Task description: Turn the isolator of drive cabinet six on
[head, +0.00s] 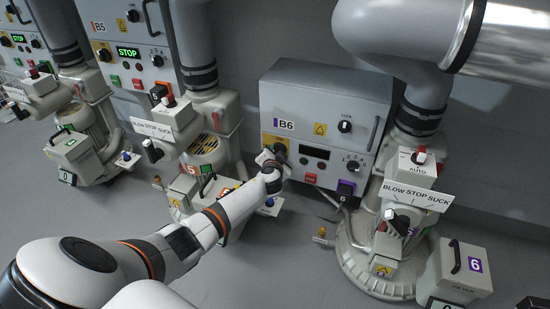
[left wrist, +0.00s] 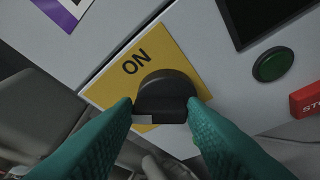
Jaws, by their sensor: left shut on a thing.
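Drive cabinet six, a grey box labelled B6 (head: 310,92), hangs on the wall right of centre in the head view. Its isolator is a black knob (left wrist: 165,88) on a yellow plate (left wrist: 112,85) in the left wrist view. The word ON is printed beside the knob, up and left. My left gripper (head: 274,158) reaches the cabinet's lower left corner. Its teal fingers (left wrist: 163,112) are shut on the knob's grip from both sides. The arm and gripper hide most of the knob in the head view. My right gripper is in neither view.
The cabinet's display (head: 315,152) is dark. A green button (left wrist: 272,64) and a red stop button (left wrist: 308,98) sit beside the isolator. Cabinet B5 (head: 128,40) with a lit STOP display stands left. A large blower pipe (head: 400,40) rises to the right.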

